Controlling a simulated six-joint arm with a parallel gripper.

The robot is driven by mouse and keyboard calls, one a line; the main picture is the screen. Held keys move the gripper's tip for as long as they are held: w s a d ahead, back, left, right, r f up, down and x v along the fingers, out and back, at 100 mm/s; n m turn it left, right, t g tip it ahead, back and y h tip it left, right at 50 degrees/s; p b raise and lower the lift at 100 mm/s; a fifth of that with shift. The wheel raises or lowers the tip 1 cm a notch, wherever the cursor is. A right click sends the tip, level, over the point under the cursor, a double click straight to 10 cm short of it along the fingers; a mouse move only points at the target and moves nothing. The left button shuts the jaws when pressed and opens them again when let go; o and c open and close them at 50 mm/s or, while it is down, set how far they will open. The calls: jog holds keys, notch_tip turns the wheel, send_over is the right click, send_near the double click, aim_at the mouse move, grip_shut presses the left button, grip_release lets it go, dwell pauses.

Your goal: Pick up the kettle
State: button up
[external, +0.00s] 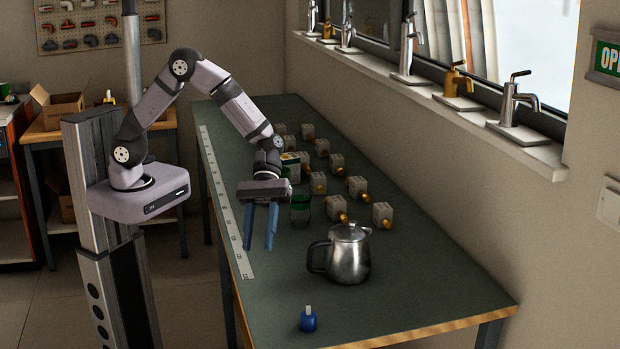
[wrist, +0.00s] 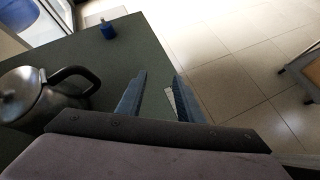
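The kettle (external: 348,254) is shiny steel with a dark handle on its left side and a small knob on its lid. It stands upright on the green tabletop, right of my gripper in the external view. In the wrist view the kettle (wrist: 35,98) is at the left edge, partly cut off, with its black handle (wrist: 78,77) towards my fingers. My gripper (external: 260,247) has two blue fingers pointing down, spread apart with nothing between them. In the wrist view my gripper (wrist: 157,90) is also open, beside the handle and not touching it.
A small blue bottle (external: 308,319) stands near the table's front end. A green glass (external: 300,209) is behind the kettle, with several white blocks with brass fittings (external: 357,188) further back. A white ruler strip (external: 226,205) runs along the left table edge. Faucets (external: 518,108) line the window sill.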

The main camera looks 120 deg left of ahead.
aim_at(310, 255)
jog(key=w+a+n+t, duration=0.1)
jog(key=w+a+n, duration=0.1)
jog(key=w, duration=0.1)
jog(key=w+a+n+t, duration=0.2)
jog(key=w, duration=0.1)
jog(key=w+a+n+t, duration=0.1)
jog(key=w+a+n, duration=0.1)
jog(key=shift+w+a+r+t+h, duration=0.4)
jog(key=shift+x, duration=1.1)
jog(key=shift+w+d+f+p, duration=0.1)
jog(key=shift+w+d+p, duration=0.15)
jog(key=shift+d+p, duration=0.3)
jog(key=shift+p+x, duration=0.85)
jog(key=shift+x, duration=1.15)
jog(key=shift+f, duration=0.15)
grip_shut()
